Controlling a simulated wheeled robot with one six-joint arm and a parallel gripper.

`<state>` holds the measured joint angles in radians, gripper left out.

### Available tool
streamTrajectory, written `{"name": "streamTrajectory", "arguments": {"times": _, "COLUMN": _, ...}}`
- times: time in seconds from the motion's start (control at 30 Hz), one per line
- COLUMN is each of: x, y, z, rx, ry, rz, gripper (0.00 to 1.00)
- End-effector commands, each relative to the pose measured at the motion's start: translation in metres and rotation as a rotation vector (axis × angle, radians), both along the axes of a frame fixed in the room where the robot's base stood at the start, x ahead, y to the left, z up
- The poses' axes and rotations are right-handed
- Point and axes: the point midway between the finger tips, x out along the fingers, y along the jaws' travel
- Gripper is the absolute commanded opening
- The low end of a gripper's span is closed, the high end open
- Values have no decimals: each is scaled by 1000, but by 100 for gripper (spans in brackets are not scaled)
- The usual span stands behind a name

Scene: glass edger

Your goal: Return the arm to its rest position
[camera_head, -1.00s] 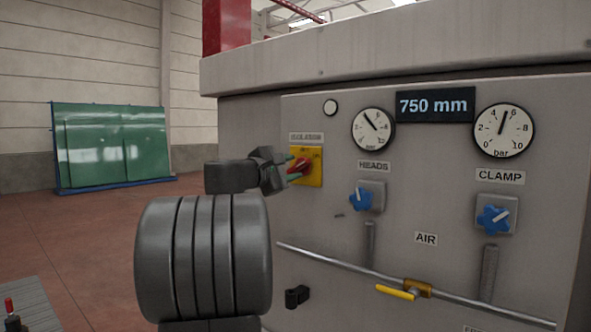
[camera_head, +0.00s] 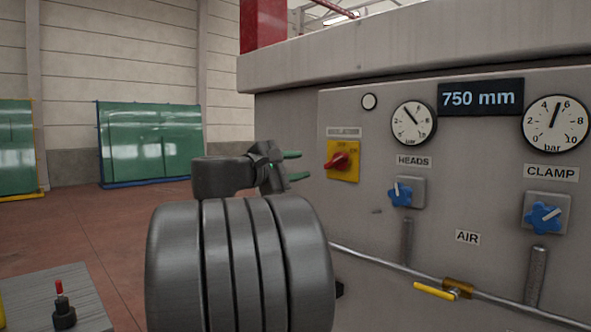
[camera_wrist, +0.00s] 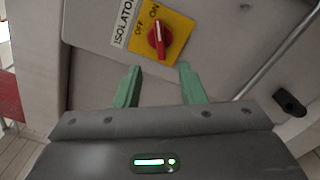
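My gripper (camera_head: 296,165) is open and empty, with its two green fingers apart in front of the machine panel. The wrist view also shows my gripper (camera_wrist: 158,85) with a clear gap between the fingers. The red isolator knob (camera_head: 338,161) on its yellow plate (camera_head: 345,176) is a short way to the right of the fingertips, not touched. In the wrist view the red knob (camera_wrist: 159,40) lies beyond the fingers, and its plate is marked OFF and ON. Its pointer is toward ON.
The grey panel carries two gauges, blue HEADS (camera_head: 402,194) and CLAMP (camera_head: 541,216) knobs, and a pipe with a yellow-handled air valve (camera_head: 437,291). Green glass racks (camera_head: 150,140) stand at the far wall. A small red-topped device (camera_head: 63,312) sits on a grey surface at lower left. Floor between is clear.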

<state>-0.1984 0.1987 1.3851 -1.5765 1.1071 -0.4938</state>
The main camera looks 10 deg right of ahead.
Motion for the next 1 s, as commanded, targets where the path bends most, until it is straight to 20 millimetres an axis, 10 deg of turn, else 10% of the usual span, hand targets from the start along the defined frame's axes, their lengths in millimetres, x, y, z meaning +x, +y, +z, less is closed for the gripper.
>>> {"name": "streamTrajectory", "arguments": {"times": 1.0, "x": 84, "y": -108, "z": 0, "rx": -1, "ry": 1, "rz": 0, "gripper": 36}}
